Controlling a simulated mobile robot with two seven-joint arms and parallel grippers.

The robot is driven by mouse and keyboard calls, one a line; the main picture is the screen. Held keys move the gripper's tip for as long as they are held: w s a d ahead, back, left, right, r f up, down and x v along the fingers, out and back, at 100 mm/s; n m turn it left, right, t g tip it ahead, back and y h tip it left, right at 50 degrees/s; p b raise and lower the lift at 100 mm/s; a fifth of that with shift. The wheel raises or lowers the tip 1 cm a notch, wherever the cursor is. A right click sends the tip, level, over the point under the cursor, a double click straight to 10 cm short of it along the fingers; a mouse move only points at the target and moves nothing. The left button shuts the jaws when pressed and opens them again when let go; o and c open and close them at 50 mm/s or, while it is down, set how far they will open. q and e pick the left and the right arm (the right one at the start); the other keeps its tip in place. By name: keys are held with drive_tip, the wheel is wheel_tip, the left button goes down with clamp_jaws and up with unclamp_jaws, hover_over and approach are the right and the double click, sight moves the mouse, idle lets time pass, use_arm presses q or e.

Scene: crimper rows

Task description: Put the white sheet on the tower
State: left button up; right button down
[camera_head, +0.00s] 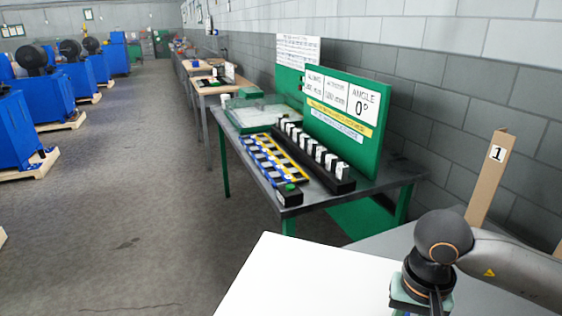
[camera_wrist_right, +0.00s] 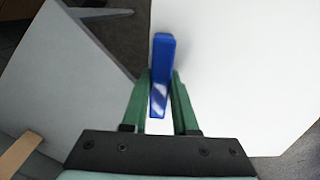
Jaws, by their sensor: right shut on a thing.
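The large flat white sheet (camera_head: 310,285) fills the bottom middle of the head view and runs out of frame. It also shows in the wrist view (camera_wrist_right: 235,80). My right gripper (camera_head: 422,305) is at its right side; its fingertips are cut off below. In the wrist view my right gripper (camera_wrist_right: 158,85) has its green fingers shut on a blue upright piece (camera_wrist_right: 161,50), in front of the sheet's left part. I cannot tell whether this piece is fixed to the sheet. No tower can be clearly made out. My left gripper is not in view.
A grey flat surface (camera_wrist_right: 60,75) lies beside the sheet. A brown post (camera_head: 487,180) marked "1" stands at right. A dark workbench (camera_head: 392,183) with green boards (camera_head: 345,150) stands along the wall. Blue machines (camera_head: 58,98) line the left; the floor between is clear.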

drive_tip(key=n, duration=0.3)
drive_tip(key=shift+f+n, duration=0.15)
drive_tip(key=shift+n, duration=0.25)
